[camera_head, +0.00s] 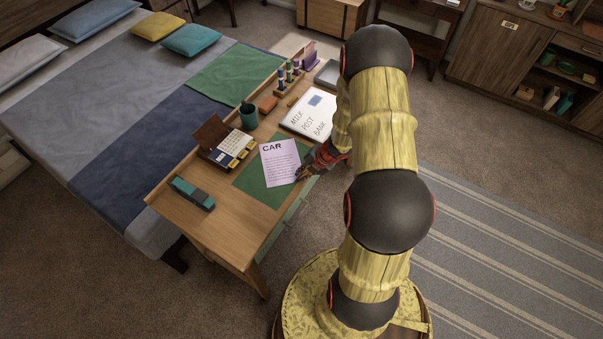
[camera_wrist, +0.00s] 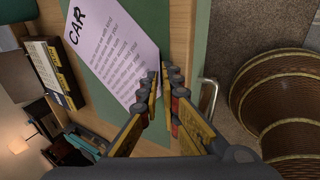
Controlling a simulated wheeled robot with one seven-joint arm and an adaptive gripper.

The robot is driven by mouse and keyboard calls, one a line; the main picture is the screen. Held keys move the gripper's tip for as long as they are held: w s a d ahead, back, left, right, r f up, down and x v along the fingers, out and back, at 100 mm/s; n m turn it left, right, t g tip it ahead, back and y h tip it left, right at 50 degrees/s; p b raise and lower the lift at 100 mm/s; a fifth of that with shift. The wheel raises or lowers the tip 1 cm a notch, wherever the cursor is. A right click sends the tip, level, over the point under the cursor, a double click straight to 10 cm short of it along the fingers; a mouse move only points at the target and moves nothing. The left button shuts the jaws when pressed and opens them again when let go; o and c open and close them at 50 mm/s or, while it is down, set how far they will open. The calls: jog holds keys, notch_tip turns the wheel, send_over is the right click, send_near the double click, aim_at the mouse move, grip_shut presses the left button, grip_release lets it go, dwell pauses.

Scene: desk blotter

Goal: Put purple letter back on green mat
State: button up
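The purple letter (camera_head: 280,163), headed "CAR", is over the green mat (camera_head: 255,189) on the desk. Its top and upper left edges reach close to or past the mat's edge. Whether it lies flat on the mat or is raised slightly is not clear. My gripper (camera_head: 301,175) is at the letter's lower right corner. In the wrist view, my gripper's fingers (camera_wrist: 163,76) converge to a narrow gap at the letter's edge (camera_wrist: 118,60). The left finger hides part of that edge, so I cannot tell if the letter is pinched. The mat (camera_wrist: 152,18) shows beyond the letter.
A desk calendar (camera_head: 232,147) stands left of the mat, with a teal box-like object (camera_head: 192,193) nearer the front. A green cup (camera_head: 249,117) and a white "MILK POST BANK" sheet (camera_head: 308,116) are behind. The front left of the desk (camera_head: 225,222) is bare.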

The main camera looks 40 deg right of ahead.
jog(key=shift+o, duration=0.5)
jog(key=shift+r, duration=0.15)
jog(key=shift+s+r, duration=0.1)
jog(key=shift+r, duration=0.25)
jog(key=p+v, duration=0.5)
jog(key=v, duration=0.6)
jog(key=w+a+r+n, duration=0.1)
jog(key=a+r+n, duration=0.7)
jog(key=r+n, duration=0.35)
jog(key=w+a+r+n, duration=0.1)
jog(key=a+r+n, duration=0.7)
jog(key=r+n, duration=0.35)
jog(key=s+a+r+n+h, duration=0.1)
jog(key=s+a+r+n, duration=0.3)
jog(key=n, duration=0.9)
jog(key=s+a+r+n+h, duration=0.1)
jog(key=s+a+r+n, duration=0.2)
jog(key=s+r+n, duration=0.7)
jog(key=s+n, duration=0.1)
jog(key=n, duration=0.2)
jog(key=shift+s+a+r+n+t+h, duration=0.15)
jog(key=shift+s+a+n+t+h, duration=0.15)
jog(key=shift+a+n, duration=0.1)
